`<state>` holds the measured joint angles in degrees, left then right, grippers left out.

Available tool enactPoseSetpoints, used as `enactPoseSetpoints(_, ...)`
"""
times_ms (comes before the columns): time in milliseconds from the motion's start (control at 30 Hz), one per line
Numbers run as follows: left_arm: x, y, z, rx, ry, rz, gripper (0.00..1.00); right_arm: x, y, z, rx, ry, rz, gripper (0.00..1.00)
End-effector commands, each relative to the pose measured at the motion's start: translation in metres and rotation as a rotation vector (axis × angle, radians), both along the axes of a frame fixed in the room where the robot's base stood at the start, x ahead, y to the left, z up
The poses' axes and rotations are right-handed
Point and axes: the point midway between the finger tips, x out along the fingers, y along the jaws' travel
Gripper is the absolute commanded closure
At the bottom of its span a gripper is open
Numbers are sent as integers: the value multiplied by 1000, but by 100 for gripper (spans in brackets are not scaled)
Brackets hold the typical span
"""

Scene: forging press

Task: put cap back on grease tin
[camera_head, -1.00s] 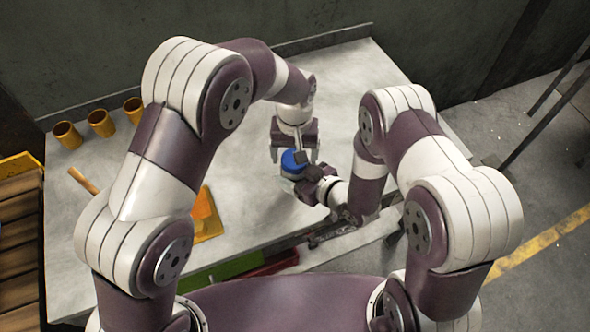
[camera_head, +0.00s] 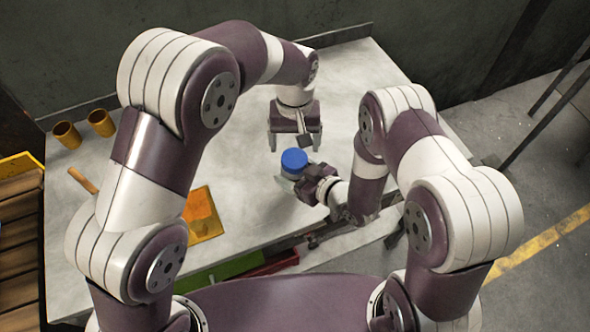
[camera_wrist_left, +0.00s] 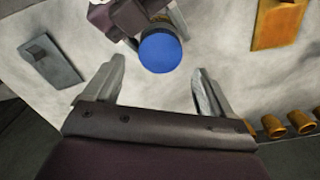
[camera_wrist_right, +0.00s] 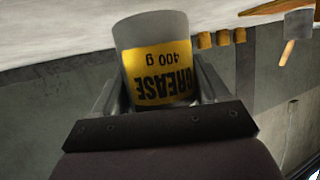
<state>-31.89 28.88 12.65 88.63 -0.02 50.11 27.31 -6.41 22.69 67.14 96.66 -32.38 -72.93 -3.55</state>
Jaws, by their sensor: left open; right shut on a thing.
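The grease tin (camera_wrist_right: 158,62) is a light grey cylinder with a yellow label reading GREASE 400 g. My right gripper (camera_wrist_right: 155,95) is shut around its sides. The blue cap (camera_head: 294,160) sits on top of the tin in the head view; whether it is fully seated I cannot tell. The cap also shows in the left wrist view (camera_wrist_left: 161,52), seen from above. My left gripper (camera_head: 294,142) is open and empty, behind and above the cap. In the left wrist view the cap lies beyond and between its two spread fingers, apart from them.
Yellow cups (camera_head: 101,123) stand at the table's left. A wooden-handled tool (camera_head: 83,180) and an orange-yellow tray (camera_head: 205,228) lie nearer. A grey block (camera_wrist_left: 50,60) lies on the table near my left gripper. A green strip (camera_head: 226,270) runs along the front edge.

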Motion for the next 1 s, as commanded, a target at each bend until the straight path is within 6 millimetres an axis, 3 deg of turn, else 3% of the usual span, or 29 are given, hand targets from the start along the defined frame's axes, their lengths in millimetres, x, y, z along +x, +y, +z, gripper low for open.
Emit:
enactPoseSetpoints(233, 0, 0, 29, 1, -2, 374, 16, 1, 0, 1, 1, -3, 0, 100)
enactPoseSetpoints(567, 0, 0, 29, 2, 0, 396, 16, 1, 0, 1, 1, -3, 0, 100)
enactPoseSetpoints(1000, -1, 1, -33, 4, 1, 395, 16, 1, 0, 1, 1, -3, -1, 100)
